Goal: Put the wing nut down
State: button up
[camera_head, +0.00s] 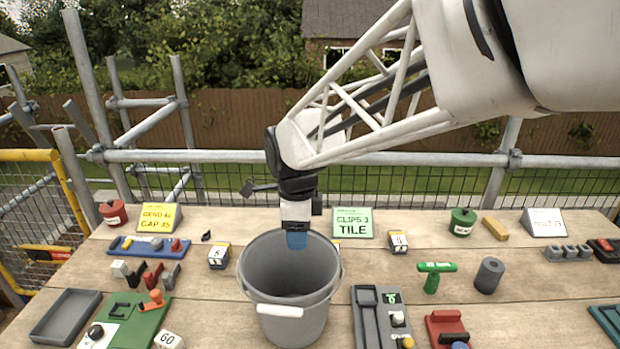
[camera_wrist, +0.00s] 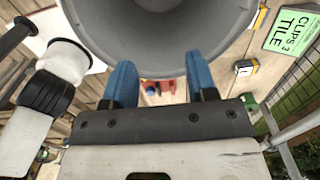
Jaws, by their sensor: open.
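My gripper (camera_head: 297,240) hangs over the grey bucket (camera_head: 262,283), pointing down, with its blue fingertips around the height of the rim. In the wrist view the two blue fingers of my gripper (camera_wrist: 158,88) stand apart with nothing between them. The bucket also fills the top of the wrist view (camera_wrist: 205,50). A small dark piece (camera_head: 207,236) on the table left of the bucket may be the wing nut, but it is too small to be sure. The near inside of the bucket is hidden.
A blue rack (camera_head: 128,247), a green board (camera_head: 134,330) and a grey tray (camera_head: 66,316) lie left. Right of the bucket are a grey caddy (camera_head: 370,315), a green T-handled tool (camera_head: 432,280) and a dark cylinder (camera_head: 488,276). Bare planks show between them.

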jog(key=s+d+r+n+t, duration=0.2)
jog(key=s+d+n, duration=1.5)
jog(key=d, duration=0.5)
jog(key=shift+s+d+n+t, duration=0.3)
jog(key=shift+s+n, duration=0.1)
jog(key=shift+s, duration=0.85)
jog(key=shift+r, duration=0.1)
dwell(4.4)
